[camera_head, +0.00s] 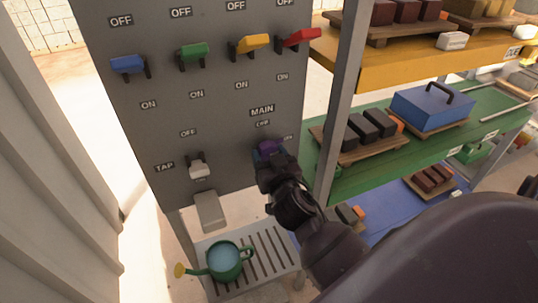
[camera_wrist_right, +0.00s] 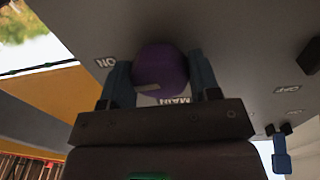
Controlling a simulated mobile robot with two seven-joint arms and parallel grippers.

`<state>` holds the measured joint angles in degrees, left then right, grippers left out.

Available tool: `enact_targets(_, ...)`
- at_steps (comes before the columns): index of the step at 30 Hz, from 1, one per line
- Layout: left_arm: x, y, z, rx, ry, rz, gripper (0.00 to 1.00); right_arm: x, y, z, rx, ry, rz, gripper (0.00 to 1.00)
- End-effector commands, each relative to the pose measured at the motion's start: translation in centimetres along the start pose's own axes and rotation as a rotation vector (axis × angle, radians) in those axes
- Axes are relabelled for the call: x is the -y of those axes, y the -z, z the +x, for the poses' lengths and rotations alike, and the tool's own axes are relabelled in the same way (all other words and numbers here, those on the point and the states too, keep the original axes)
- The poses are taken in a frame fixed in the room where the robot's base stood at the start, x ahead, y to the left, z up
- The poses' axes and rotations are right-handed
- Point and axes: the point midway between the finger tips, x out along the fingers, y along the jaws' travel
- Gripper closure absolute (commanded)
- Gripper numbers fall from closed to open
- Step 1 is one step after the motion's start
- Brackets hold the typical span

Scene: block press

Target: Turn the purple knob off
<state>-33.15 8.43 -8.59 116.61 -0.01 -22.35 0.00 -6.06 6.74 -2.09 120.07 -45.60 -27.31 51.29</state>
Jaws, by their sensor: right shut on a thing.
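The purple knob (camera_head: 268,147) sits on the grey panel (camera_head: 225,110) under the MAIN label, partly hidden by my right gripper (camera_head: 270,160) in the head view. In the right wrist view the round purple knob (camera_wrist_right: 160,66) lies between the two blue-grey fingers of my right gripper (camera_wrist_right: 162,82), which is shut on it. A short pale mark shows on the knob's edge, near the MAIN label (camera_wrist_right: 174,100). An ON label (camera_wrist_right: 105,62) is left of the knob there. My left gripper is not in view.
Blue (camera_head: 128,65), green (camera_head: 193,52), yellow (camera_head: 250,43) and red (camera_head: 299,38) levers line the panel above. A white tap lever (camera_head: 198,168) is left of the knob. A green watering can (camera_head: 225,260) stands below. A grey post (camera_head: 343,100) and loaded shelves are close on the right.

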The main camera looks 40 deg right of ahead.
Motion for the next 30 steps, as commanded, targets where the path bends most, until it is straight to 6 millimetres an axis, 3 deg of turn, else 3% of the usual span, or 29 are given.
enact_targets(21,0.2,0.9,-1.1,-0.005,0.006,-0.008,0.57,-0.3,0.2,0.0,-0.047,0.005,-0.649,0.67)
enact_targets(30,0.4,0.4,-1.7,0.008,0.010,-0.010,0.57,-0.4,0.3,0.1,-0.068,0.009,-0.932,0.67)
